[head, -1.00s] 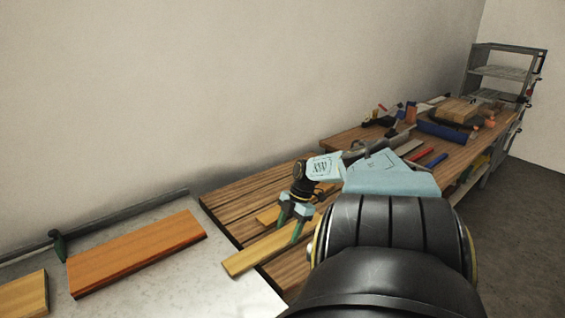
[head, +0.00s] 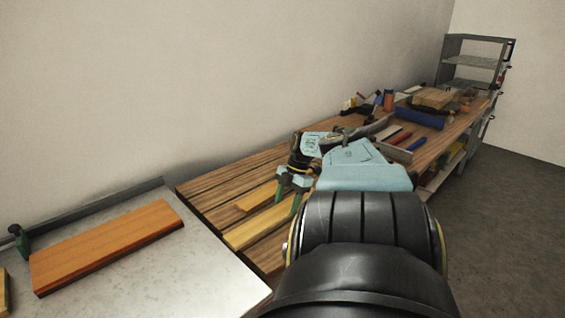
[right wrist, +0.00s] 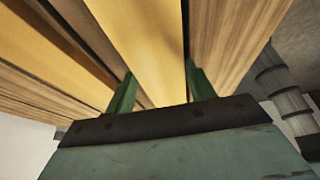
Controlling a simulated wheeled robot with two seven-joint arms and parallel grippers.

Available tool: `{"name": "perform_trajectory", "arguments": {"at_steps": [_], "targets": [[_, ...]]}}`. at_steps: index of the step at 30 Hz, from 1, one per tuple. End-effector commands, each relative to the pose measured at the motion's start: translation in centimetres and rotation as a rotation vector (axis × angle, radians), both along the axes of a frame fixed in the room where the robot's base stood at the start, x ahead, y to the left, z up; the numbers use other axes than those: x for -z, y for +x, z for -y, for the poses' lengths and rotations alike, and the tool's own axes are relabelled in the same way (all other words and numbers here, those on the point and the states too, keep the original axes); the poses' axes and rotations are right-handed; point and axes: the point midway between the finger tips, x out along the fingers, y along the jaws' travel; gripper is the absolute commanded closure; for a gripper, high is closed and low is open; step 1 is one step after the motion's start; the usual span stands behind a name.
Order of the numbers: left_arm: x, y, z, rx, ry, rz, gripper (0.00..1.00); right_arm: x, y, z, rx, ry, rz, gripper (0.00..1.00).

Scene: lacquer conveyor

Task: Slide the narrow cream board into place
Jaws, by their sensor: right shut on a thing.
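The narrow cream board (head: 249,230) lies on the slatted wooden bench top, its near end about level with the bench's left edge. My right gripper (head: 287,202) is shut on it, with one green finger at each long side. In the right wrist view the board (right wrist: 146,45) runs away from between the fingers (right wrist: 160,92). My arm hides part of the bench to the right. My left gripper does not show.
A grey metal surface (head: 190,270) adjoins the bench on the left and carries an orange-brown board (head: 108,246). A dark green object (head: 20,242) stands at its left end. A grey shelf (head: 475,62) stands behind.

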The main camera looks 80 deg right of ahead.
Motion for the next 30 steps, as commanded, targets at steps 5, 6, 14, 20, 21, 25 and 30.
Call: {"name": "perform_trajectory", "arguments": {"at_steps": [5,6,14,20,21,25,30], "targets": [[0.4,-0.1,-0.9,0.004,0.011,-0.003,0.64,-0.1,-0.1,0.3,-0.001,0.001,0.002,0.75],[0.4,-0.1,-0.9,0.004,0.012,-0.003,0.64,-0.2,-0.1,0.3,-0.001,0.001,0.002,0.75],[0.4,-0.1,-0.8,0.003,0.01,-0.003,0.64,-0.2,-0.1,0.3,-0.001,0.001,0.002,0.28],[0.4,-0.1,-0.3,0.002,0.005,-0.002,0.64,-0.1,-0.1,0.2,-0.001,0.001,0.002,0.2],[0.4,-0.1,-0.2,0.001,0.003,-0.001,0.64,-0.1,-0.1,0.2,-0.001,0.001,0.002,0.2],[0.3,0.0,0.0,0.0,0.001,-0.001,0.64,-0.3,-0.2,0.3,-0.001,0.001,0.001,0.2],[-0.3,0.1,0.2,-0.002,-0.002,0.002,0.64,-2.3,-0.6,1.0,0.001,-0.002,0.002,0.2]]}}
